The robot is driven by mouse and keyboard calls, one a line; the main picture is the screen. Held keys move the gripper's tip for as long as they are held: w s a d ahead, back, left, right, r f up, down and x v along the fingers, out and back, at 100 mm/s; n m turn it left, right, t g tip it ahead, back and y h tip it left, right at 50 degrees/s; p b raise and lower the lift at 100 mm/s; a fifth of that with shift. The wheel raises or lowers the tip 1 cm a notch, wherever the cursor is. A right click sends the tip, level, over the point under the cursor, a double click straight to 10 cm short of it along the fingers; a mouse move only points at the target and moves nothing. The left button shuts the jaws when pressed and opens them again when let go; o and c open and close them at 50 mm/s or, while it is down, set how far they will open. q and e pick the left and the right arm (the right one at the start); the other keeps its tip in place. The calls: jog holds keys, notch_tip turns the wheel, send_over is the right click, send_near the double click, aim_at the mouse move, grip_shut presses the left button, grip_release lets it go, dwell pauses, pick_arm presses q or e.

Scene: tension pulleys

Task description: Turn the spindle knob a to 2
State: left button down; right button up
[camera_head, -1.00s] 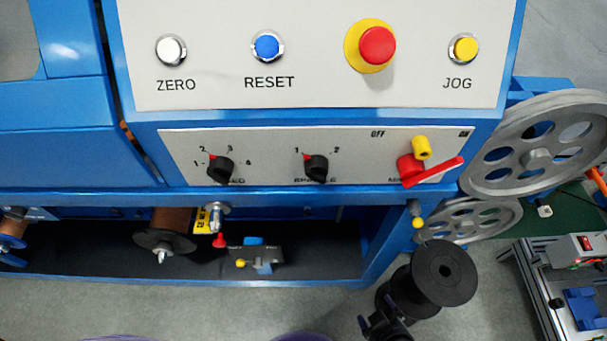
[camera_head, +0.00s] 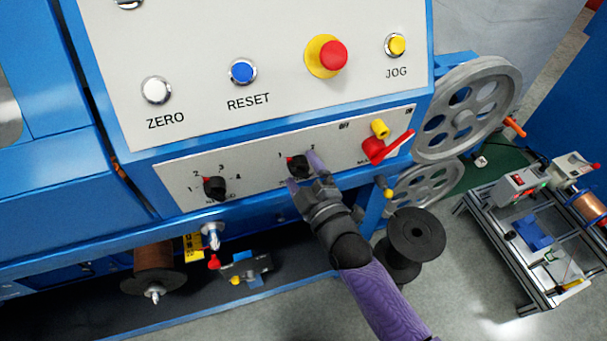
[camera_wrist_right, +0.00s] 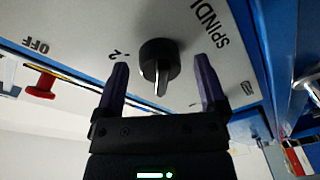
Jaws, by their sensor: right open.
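The spindle knob (camera_head: 298,168) is a black round knob with a grip bar on the white lower panel (camera_head: 250,161). Its red mark points to the 1, and the 2 is at its upper right. My right gripper (camera_head: 303,170) is open, its purple fingers on either side of the knob. In the right wrist view the knob (camera_wrist_right: 158,62) sits between the spread fingertips of the right gripper (camera_wrist_right: 163,76), with visible gaps on both sides. The gripper hides part of the SPINDLE label in the head view. My left gripper is not in view.
The speed knob (camera_head: 215,187) is to the left on the same panel. The red main switch (camera_head: 386,147) with a yellow piece is close on the right. Push buttons and a red emergency stop (camera_head: 333,54) are above. A black spool (camera_head: 415,235) stands below right.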

grip_shut()
dwell(0.4)
jog(key=m, duration=0.4)
jog(key=shift+m, duration=0.3)
jog(key=m+t, duration=0.1)
jog(key=m, duration=0.4)
jog(key=shift+f, duration=0.15)
jog(key=m, duration=0.5)
jog(key=shift+a+t+h, duration=0.1)
jog(key=shift+t+h, duration=0.2)
jog(key=shift+h, duration=0.1)
jog(key=shift+s+m+h, duration=0.1)
jog(key=shift+m+h, duration=0.3)
jog(key=shift+m, duration=1.9)
